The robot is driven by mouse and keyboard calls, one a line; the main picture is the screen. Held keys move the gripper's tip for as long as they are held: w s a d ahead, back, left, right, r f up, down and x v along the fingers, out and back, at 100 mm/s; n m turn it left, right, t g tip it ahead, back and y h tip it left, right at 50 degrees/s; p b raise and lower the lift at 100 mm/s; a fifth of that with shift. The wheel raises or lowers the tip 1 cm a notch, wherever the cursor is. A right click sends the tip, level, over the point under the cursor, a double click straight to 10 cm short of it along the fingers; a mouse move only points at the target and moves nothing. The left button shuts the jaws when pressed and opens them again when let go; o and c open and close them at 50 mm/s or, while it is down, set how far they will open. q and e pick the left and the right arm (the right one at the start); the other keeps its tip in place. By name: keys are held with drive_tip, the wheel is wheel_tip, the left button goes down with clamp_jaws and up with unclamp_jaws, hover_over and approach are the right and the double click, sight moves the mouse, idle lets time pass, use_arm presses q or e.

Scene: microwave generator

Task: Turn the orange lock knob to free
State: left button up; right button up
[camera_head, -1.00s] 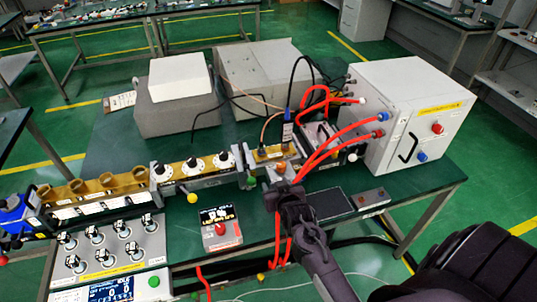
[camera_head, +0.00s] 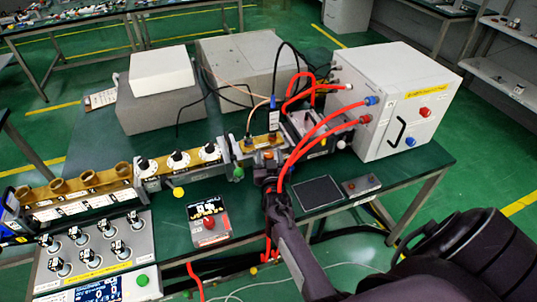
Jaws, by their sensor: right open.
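The orange lock knob (camera_head: 268,155) appears as a small orange patch on the right part of the brass-topped waveguide line, just beyond my right gripper. My right gripper (camera_head: 267,167) is open, with its tips close at the near side of the knob. The gripper and wrist cover part of this spot, so I cannot tell whether the fingers touch the knob or which way it is turned. My left gripper is not in view.
The white power box (camera_head: 405,100) stands at the right, with red hoses arching to the line close by my right gripper. A red-button box (camera_head: 209,222) and a dark flat pad (camera_head: 318,193) lie in front. White-knob tuners (camera_head: 178,160) stand left.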

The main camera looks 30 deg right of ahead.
drive_tip(key=shift+f+b+x, duration=0.2)
drive_tip(key=shift+b+x, duration=0.35)
drive_tip(key=shift+x, duration=0.6)
drive_tip(key=shift+w+d+r, duration=0.1)
drive_tip(key=shift+w+r, duration=0.05)
drive_tip(key=shift+w, duration=0.15)
drive_tip(key=shift+r, duration=0.1)
drive_tip(key=c, duration=1)
drive_tip(key=shift+o, duration=0.2)
